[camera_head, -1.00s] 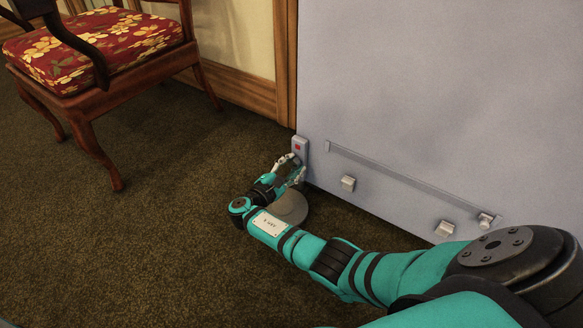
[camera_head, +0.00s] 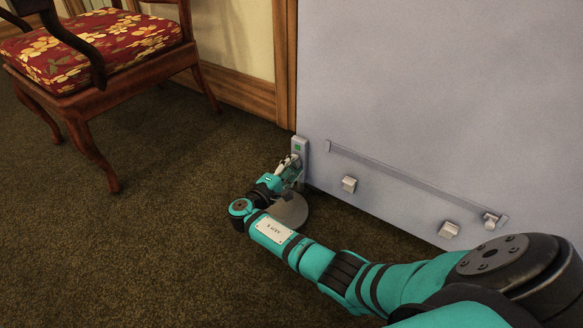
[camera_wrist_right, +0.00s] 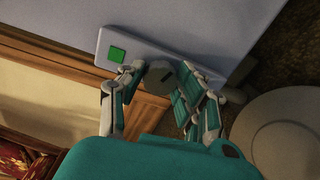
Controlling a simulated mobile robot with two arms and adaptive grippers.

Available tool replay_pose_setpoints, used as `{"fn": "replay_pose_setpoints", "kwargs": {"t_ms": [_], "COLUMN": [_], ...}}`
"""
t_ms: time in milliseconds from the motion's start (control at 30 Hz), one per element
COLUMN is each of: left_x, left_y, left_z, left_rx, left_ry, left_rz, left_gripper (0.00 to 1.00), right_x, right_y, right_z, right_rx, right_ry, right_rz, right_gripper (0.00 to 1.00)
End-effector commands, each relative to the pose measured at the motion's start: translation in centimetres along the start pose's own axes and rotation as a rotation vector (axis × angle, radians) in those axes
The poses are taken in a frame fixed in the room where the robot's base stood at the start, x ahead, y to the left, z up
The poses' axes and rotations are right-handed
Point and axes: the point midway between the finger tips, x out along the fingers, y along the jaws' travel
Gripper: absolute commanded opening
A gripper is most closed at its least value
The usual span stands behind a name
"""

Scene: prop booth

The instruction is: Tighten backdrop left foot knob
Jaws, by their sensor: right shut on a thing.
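The grey backdrop panel (camera_head: 430,90) stands at the right. A light bracket (camera_head: 299,147) is fixed at its lower left edge and carries a green square (camera_wrist_right: 118,54). A dark round knob (camera_wrist_right: 161,79) with a slot mark sits on this bracket in the wrist view. My right gripper (camera_wrist_right: 158,75) is shut on the knob, with fingers on both sides of it. In the head view, the gripper (camera_head: 290,165) hides the knob. The round grey foot disc (camera_head: 289,212) lies on the floor just below the gripper. My left gripper is not in view.
A wooden chair with a red floral seat (camera_head: 95,45) stands at the upper left. A wooden door frame (camera_head: 285,60) is behind the panel's edge. A rail (camera_head: 410,185) and small blocks are on the panel's lower face.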

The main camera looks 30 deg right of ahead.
Motion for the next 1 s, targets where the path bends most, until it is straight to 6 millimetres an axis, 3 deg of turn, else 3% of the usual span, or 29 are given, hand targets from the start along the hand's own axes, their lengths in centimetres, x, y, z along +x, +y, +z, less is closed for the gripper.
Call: {"fn": "replay_pose_setpoints", "kwargs": {"t_ms": [367,400,567,833,1000], "left_x": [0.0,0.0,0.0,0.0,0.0], "left_y": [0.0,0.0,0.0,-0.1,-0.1], "left_z": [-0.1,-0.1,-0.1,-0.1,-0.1], "left_rx": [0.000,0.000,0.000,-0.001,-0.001], "left_ry": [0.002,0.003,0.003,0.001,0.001], "left_rz": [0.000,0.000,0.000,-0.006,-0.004], "left_gripper": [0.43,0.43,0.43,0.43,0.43], "right_x": [0.1,0.1,0.1,0.0,0.0], "right_y": [0.0,0.0,0.0,0.1,1.5], "right_z": [0.1,0.1,0.1,0.0,0.2], "right_rx": [0.002,0.002,0.002,0.003,0.007], "right_ry": [-0.002,-0.002,-0.002,0.000,0.000], "right_rz": [0.000,0.000,0.000,0.000,0.001], "right_gripper": [0.02,0.38,0.57,0.57,0.57]}}
